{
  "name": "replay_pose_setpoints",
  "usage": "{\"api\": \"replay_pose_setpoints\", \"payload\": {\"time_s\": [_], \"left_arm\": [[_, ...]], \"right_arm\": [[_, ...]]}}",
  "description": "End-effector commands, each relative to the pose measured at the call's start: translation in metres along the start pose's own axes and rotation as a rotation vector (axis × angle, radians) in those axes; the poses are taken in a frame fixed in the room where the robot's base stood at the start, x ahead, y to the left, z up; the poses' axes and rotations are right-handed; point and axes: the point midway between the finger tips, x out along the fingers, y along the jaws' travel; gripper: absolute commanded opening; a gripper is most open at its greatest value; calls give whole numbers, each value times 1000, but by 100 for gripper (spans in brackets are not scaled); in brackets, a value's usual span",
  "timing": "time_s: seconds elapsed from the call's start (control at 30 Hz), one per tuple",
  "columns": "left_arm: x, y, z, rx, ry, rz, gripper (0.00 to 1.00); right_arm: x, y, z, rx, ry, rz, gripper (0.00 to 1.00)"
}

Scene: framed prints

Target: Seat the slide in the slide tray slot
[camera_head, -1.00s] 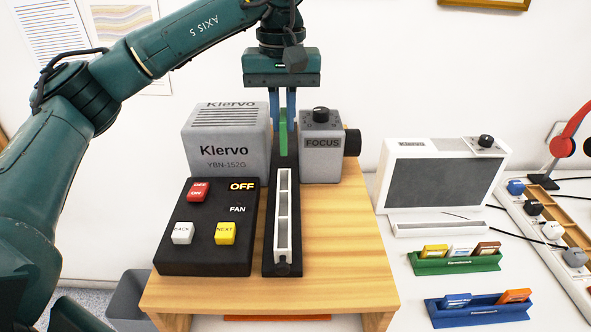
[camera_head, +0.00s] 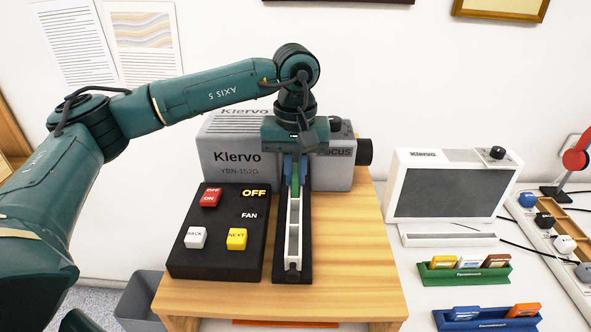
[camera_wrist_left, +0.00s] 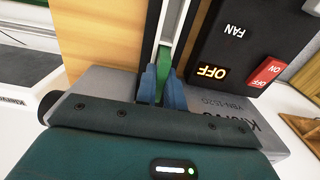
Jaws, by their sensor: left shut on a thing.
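The slide (camera_head: 295,182) is green and stands upright between the blue fingers of my left gripper (camera_head: 296,170). The gripper is shut on it, pointing down over the far end of the slide tray (camera_head: 293,240). The tray is a long white-framed channel with cross dividers on a black base. In the left wrist view, the green slide (camera_wrist_left: 164,62) shows between the fingers (camera_wrist_left: 160,88), in line with the white tray (camera_wrist_left: 171,22). The slide's lower edge is hidden, so I cannot tell whether it is inside a slot. My right gripper is not in view.
The grey Klervo projector (camera_head: 235,160) stands behind the tray. A black control box (camera_head: 220,258) with coloured buttons is close on the left. The wooden stand (camera_head: 350,250) is bare on the right. Green (camera_head: 465,275) and blue (camera_head: 490,322) slide holders lie further right.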

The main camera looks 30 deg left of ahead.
Motion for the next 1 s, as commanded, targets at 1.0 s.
{"api": "replay_pose_setpoints", "payload": {"time_s": [1.0], "left_arm": [[-66,1,0,1,4,3,32]], "right_arm": [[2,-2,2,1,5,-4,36]]}}
